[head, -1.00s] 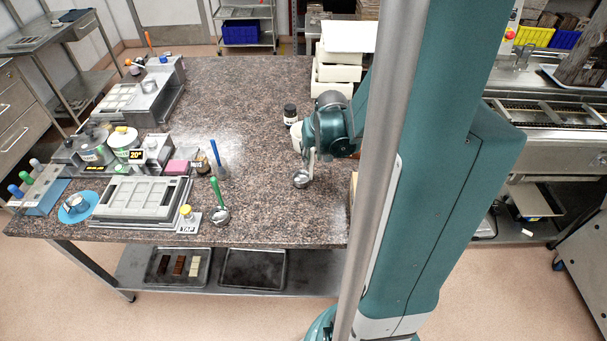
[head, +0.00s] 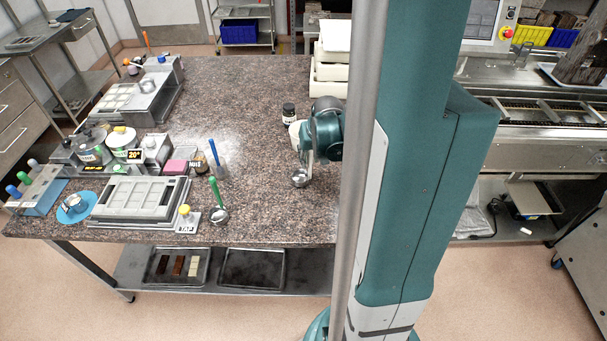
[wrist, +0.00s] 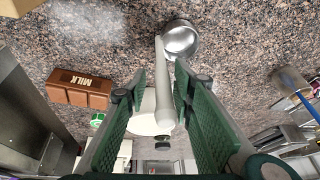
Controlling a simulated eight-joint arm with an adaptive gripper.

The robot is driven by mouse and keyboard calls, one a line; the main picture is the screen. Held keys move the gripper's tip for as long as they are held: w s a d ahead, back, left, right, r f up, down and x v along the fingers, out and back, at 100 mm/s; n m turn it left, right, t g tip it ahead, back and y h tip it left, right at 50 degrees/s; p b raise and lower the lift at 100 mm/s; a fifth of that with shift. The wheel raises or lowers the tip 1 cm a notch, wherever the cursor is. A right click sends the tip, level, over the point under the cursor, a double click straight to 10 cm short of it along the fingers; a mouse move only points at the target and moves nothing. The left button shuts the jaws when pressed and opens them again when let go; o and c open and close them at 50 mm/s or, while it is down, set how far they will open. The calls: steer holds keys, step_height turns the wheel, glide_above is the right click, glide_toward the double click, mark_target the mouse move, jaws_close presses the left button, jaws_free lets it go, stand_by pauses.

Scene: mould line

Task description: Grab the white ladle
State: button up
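The white ladle (wrist: 164,85) has a pale handle and a shiny round metal bowl. In the wrist view its handle runs up between the fingers of my gripper (wrist: 159,72), with the bowl just beyond the fingertips. The right finger lies close beside the handle and a gap shows on the left, so my gripper is open around it. In the head view the ladle's bowl (head: 299,179) shows just below my gripper (head: 308,160), over the right part of the counter. The fingers are too small there to judge.
A brown block marked MILK (wrist: 78,89) lies left of my gripper in the wrist view. A dark jar (head: 289,113) stands behind the arm. The counter's middle is clear.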

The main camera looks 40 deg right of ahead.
steer(key=shift+x, duration=1.4)
jaws_close()
